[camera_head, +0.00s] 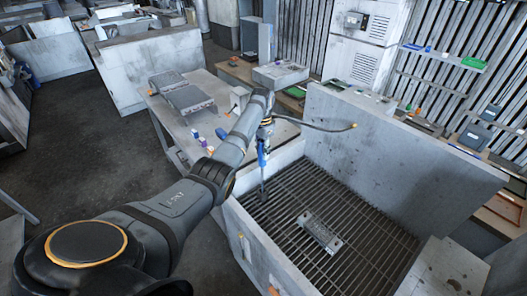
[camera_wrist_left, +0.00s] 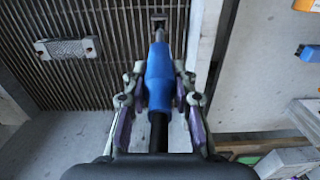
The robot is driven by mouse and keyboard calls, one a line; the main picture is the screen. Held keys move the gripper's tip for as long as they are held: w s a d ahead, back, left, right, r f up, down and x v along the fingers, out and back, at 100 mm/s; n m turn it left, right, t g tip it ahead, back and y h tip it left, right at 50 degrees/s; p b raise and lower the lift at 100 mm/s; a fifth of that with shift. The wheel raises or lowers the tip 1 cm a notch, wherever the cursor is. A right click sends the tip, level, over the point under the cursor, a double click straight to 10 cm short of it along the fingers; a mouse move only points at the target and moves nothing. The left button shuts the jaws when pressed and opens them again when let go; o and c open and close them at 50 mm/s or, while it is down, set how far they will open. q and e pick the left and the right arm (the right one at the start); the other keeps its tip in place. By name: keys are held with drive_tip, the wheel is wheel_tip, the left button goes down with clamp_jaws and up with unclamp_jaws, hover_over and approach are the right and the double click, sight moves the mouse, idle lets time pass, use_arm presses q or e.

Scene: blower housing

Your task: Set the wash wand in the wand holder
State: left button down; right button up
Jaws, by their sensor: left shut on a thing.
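The wash wand (camera_head: 262,157) has a blue grip and a dark lower end. It hangs roughly upright just inside the left wall of the wash basin (camera_head: 347,150). My left gripper (camera_head: 265,135) is shut on it. In the left wrist view the blue grip (camera_wrist_left: 160,78) sits between the fingers of my left gripper (camera_wrist_left: 160,95). The wand's far end points at a small dark square piece (camera_wrist_left: 159,17) over the grate; I cannot tell whether this is the wand holder or the wand's own tip. My right gripper is not in view.
A slatted grate (camera_head: 350,255) fills the basin, and a ribbed metal block (camera_head: 320,232) lies on it. A thin dark hose (camera_head: 320,129) with an orange end sticks out right of my gripper. A bench (camera_head: 170,117) with grey parts stands to the left behind.

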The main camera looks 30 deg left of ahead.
use_arm(q)
drive_tip(key=shift+f, duration=0.15)
drive_tip(key=shift+f+b, duration=1.15)
drive_tip(key=shift+f, duration=1.2)
drive_tip(key=shift+r+p, duration=0.1)
drive_tip(key=shift+p, duration=0.3)
